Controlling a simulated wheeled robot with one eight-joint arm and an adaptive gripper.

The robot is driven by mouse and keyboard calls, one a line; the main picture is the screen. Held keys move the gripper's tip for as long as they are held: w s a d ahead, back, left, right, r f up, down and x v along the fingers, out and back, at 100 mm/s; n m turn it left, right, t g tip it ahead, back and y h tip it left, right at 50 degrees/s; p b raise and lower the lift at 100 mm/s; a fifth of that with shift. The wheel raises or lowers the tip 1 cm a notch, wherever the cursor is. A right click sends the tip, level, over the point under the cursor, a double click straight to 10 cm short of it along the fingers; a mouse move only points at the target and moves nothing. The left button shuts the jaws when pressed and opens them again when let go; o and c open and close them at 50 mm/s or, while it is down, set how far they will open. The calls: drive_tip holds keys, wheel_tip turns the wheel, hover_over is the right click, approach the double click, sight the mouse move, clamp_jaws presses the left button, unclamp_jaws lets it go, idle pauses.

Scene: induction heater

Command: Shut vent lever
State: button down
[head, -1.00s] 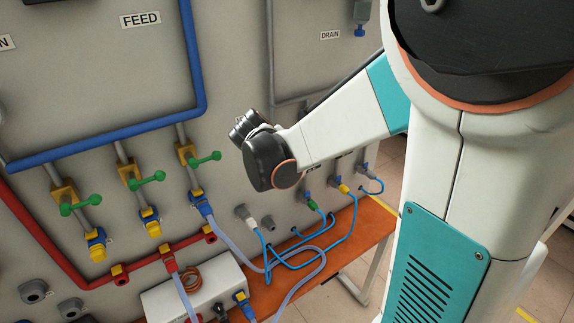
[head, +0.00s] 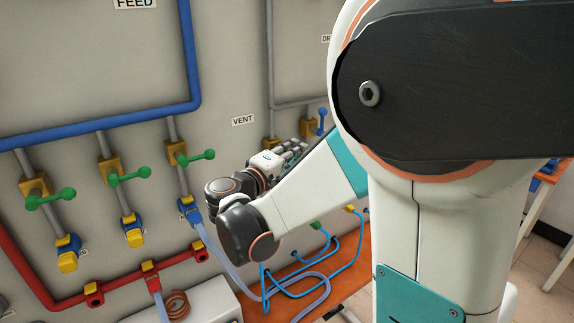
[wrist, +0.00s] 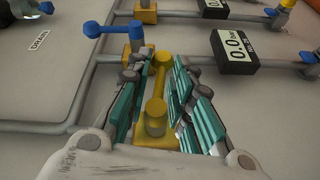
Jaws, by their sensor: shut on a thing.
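The vent lever is yellow, with a round knob at its near end. In the wrist view the vent lever (wrist: 158,80) lies between the teal-padded fingers of my gripper (wrist: 155,85). The fingers are closed in around it on both sides. Its yellow valve body (wrist: 150,138) shows beneath, partly covered by the fingers. In the head view my gripper (head: 284,155) is at the panel, just below and right of the VENT label (head: 243,120). The lever itself is hidden there behind my gripper.
A blue-handled lever (wrist: 110,30) on a second valve sits close beyond the vent lever, near the DRAIN label (wrist: 38,40). A black digital display (wrist: 236,50) is to the right. Green levers (head: 128,175) are on the panel's left; blue hoses (head: 300,275) hang below.

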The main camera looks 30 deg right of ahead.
drive_tip(key=shift+h+b, duration=0.4)
drive_tip(key=shift+r, duration=0.2)
drive_tip(key=c, duration=1.6)
unclamp_jaws()
drive_tip(key=shift+c, duration=0.2)
drive_tip(key=v, duration=0.7)
drive_tip(key=shift+a, duration=0.2)
drive_tip(key=shift+s+d+f, duration=0.1)
drive_tip(key=shift+s+f, duration=0.05)
drive_tip(key=shift+f, duration=0.05)
